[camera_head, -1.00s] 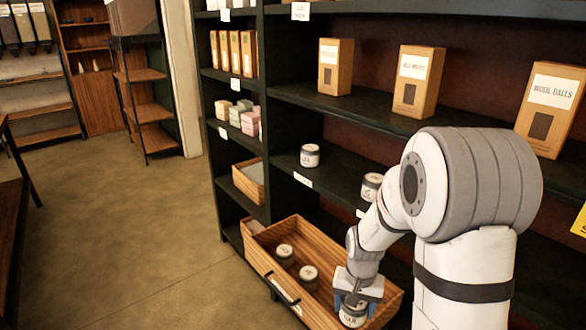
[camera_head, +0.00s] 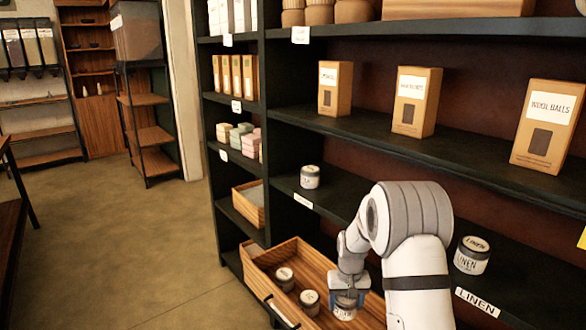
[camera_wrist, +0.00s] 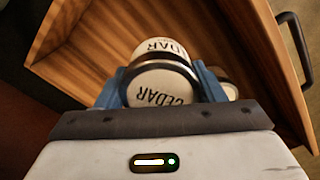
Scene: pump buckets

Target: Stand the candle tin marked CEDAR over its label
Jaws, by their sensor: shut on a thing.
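My gripper (camera_head: 347,297) is shut on the CEDAR tin (camera_head: 344,311), a jar with a white label and dark bands, at the right part of the open wooden drawer (camera_head: 268,285). In the wrist view the tin (camera_wrist: 160,88) sits between the blue fingers, its CEDAR lid facing the camera. Two other tins (camera_head: 285,278) (camera_head: 309,301) stand in the drawer to the left. On the shelf above, a tin (camera_head: 310,177) stands behind a small white label (camera_head: 303,201), too small to read. The LINEN tin (camera_head: 472,255) stands behind its LINEN label (camera_head: 478,302). No CEDAR label is readable; my arm hides the shelf's middle.
Boxes, including WOOL BALLS (camera_head: 548,124), stand on the shelf above. A dark upright (camera_head: 267,130) divides the shelving. The drawer has a dark handle (camera_head: 282,313) in front. The floor (camera_head: 130,240) at left is open.

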